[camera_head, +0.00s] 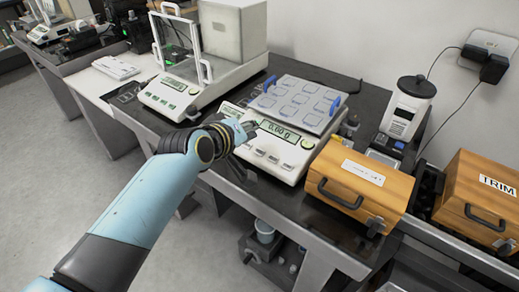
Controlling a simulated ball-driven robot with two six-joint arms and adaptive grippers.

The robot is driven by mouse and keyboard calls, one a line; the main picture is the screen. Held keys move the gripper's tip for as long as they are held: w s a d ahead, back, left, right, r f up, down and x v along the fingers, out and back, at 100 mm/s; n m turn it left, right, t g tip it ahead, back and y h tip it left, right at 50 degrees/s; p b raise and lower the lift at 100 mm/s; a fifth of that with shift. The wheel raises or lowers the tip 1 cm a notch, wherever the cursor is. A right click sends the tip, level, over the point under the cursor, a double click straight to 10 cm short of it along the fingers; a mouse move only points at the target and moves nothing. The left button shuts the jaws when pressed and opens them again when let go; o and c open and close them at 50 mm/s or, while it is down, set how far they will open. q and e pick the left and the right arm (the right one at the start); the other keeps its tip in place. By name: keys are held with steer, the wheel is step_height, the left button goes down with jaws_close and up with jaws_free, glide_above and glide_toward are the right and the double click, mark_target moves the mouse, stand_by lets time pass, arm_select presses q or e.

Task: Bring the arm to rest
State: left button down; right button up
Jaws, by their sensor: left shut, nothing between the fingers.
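My left arm comes in from the lower left, light blue with black joints. My left gripper (247,127) is at its end, shut and empty, at the left front corner of a white scale (265,160). I cannot tell whether it touches the scale. The scale's green display reads what looks like 0.00 g. On top of the scale is a grey tray (298,103) with blue handles and several square outlines. My right gripper is not in view.
A second balance (167,96) with a glass draft shield stands to the left, by a light box (232,30). A wooden case (360,183) is right of the scale. Another case marked TRIM (480,199) and a white bottle (406,108) are farther right. Grey floor (60,180) is open at left.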

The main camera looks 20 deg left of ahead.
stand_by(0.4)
arm_select(q)
steer(key=s+a+r+m+g+y, duration=0.1)
steer(key=s+a+r+m+g, duration=0.15)
steer(key=s, duration=0.75)
steer(key=s+a+r+m+g+y, duration=0.1)
steer(key=s+a+m+g, duration=0.25)
steer(key=s, duration=0.75)
steer(key=s+a+r+m+g+y, duration=0.15)
steer(key=s+a, duration=0.25)
steer(key=s, duration=0.6)
steer(key=s+a+f+g+b, duration=0.15)
steer(key=f+b, duration=0.25)
steer(key=f, duration=1.4)
steer(key=s+a+f+g+b, duration=0.1)
steer(key=s+f+b, duration=0.2)
steer(key=f, duration=1.5)
steer(key=s+a+f+g+b, duration=0.1)
steer(key=s+f+b, duration=0.3)
steer(key=s+f, duration=1.3)
steer(key=shift+f+b, duration=0.4)
steer(key=shift+f, duration=0.3)
steer(key=shift+m, duration=0.25)
